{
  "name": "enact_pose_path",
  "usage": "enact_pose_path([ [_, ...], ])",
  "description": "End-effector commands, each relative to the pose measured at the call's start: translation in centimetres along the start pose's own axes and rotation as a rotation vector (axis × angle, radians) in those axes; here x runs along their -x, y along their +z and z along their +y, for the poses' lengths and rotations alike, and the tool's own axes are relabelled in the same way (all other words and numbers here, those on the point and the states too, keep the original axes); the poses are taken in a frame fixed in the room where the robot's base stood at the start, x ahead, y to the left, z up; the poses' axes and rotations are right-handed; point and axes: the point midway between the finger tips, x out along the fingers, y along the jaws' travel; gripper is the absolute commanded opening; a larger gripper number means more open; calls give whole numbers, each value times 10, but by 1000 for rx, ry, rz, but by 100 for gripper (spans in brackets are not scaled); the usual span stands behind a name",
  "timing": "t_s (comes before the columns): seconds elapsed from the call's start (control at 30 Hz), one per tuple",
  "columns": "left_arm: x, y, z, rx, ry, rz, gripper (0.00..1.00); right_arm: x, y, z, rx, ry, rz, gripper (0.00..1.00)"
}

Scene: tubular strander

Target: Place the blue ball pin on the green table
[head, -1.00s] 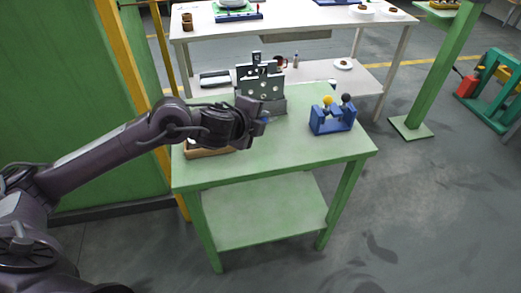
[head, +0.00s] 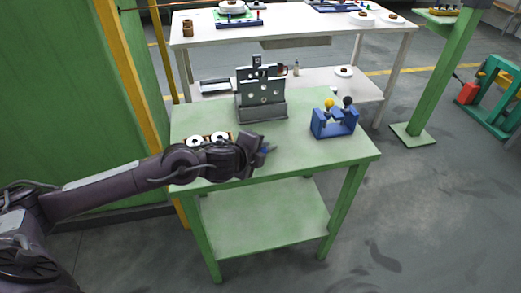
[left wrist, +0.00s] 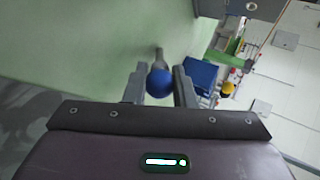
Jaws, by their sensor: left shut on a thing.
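The blue ball pin (left wrist: 159,83) is between the fingers of my left gripper (left wrist: 160,88) in the left wrist view. Its blue ball faces the camera, and a grey shaft points away toward the green surface. In the head view my left gripper (head: 266,147) is over the front middle part of the green table (head: 315,158), shut on the pin, which shows only as a small blue bit (head: 265,150). I cannot tell whether the pin touches the tabletop. My right gripper is not in view.
A blue stand (head: 333,124) with yellow and black ball pins is on the table's right. A grey perforated metal fixture (head: 262,98) stands at the back. A wooden holder with white rings (head: 207,139) is behind my arm. The front right tabletop is clear.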

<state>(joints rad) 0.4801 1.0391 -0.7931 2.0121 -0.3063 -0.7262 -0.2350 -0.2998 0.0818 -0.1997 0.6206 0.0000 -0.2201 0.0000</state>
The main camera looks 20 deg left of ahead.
Motion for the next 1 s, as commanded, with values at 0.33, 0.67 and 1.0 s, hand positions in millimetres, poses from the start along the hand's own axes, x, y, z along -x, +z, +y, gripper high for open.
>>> enact_pose_path([
  [0.33, -1, 0, 1, 0, 0, 0, 45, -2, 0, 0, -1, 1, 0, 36],
  [0.67, 13, 1, -1, -1, 1, 0, 45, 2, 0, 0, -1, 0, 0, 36],
  [1.0, 86, 1, -1, -6, 2, -2, 45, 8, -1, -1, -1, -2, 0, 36],
])
